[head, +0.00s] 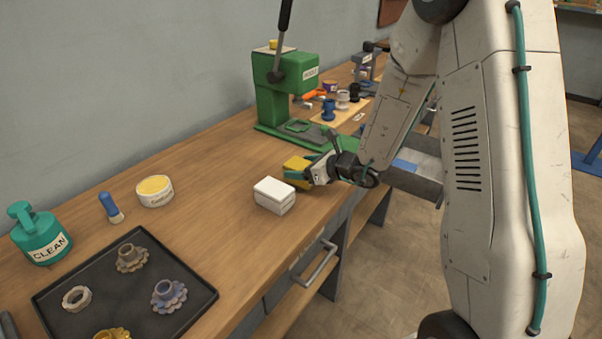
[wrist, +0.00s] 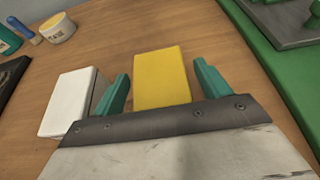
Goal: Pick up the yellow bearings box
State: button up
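The yellow bearings box (head: 297,170) lies on the wooden bench, partly hidden by my gripper in the head view. In the wrist view the yellow box (wrist: 162,76) sits between the two teal fingers, with a gap on each side that is wider on the right. My gripper (wrist: 160,80) is open around the box, and its palm edge hides the box's near end. In the head view my gripper (head: 300,176) is low over the bench at the box.
A white box (head: 274,195) stands just left of the left finger. The green press (head: 285,95) and its base are close on the right in the wrist view. A tub (head: 155,191), a blue-handled brush (head: 110,207), a teal can (head: 40,234) and a black tray (head: 125,285) stand farther left.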

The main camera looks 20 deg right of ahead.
jog(key=c, duration=1)
jog(key=shift+c, duration=0.3)
jog(key=shift+r, duration=0.1)
